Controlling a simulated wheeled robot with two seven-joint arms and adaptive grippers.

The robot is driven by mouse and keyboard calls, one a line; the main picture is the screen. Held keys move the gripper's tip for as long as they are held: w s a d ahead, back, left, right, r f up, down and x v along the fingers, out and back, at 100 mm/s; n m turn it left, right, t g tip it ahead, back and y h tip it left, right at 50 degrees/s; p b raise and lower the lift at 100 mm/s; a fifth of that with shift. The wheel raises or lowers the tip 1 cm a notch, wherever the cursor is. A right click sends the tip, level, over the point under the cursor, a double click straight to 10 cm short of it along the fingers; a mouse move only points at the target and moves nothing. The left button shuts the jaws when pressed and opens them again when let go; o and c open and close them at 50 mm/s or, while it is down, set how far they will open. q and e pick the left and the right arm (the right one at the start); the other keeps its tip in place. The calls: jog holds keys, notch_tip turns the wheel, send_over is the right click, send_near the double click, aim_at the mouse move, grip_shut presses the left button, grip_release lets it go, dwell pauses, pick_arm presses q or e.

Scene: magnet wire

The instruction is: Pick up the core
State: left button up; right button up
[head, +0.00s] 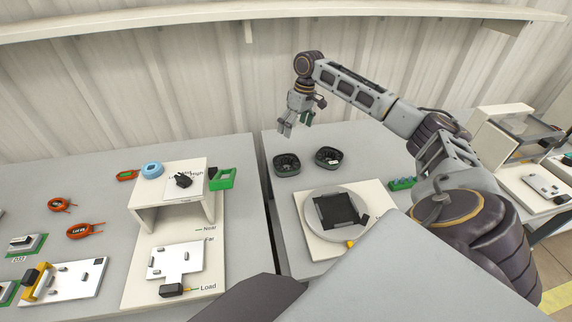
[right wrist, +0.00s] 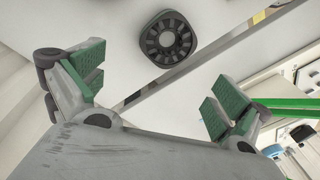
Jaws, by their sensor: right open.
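Two dark slotted cores lie on the right-hand grey table: a left core (head: 286,165) and a right core (head: 328,157). Both are short, rounded-square blocks with a ring of slots. My right gripper (head: 296,124) hangs above and behind them, open and empty, with green finger pads. In the right wrist view one core (right wrist: 168,38) lies beyond the open fingers (right wrist: 157,88), near the table's edge and apart from them. I cannot tell for certain which core this is. My left gripper is not in view.
A white board with a round grey plate (head: 313,205) and black square part stands in front of the cores. A white stand (head: 148,212) with a green block (head: 222,179) is on the left table. A narrow gap separates the tables. A wooden shelf (head: 250,13) runs above.

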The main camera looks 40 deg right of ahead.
jog(key=shift+f, duration=0.1)
jog(key=b, duration=0.1)
send_over(291, 159)
jog(key=f, duration=0.7)
jog(key=shift+w+d+f, duration=0.1)
jog(key=shift+d, duration=0.1)
jog(key=shift+f, duration=0.35)
jog(key=shift+a+f, duration=0.1)
jog(key=shift+f, duration=0.1)
pick_arm(q)
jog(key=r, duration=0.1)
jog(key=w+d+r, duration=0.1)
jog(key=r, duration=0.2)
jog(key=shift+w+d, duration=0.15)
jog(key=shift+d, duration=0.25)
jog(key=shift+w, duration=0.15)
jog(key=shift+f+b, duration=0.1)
jog(key=shift+b, duration=0.2)
pick_arm(e)
jog(key=shift+f, duration=0.15)
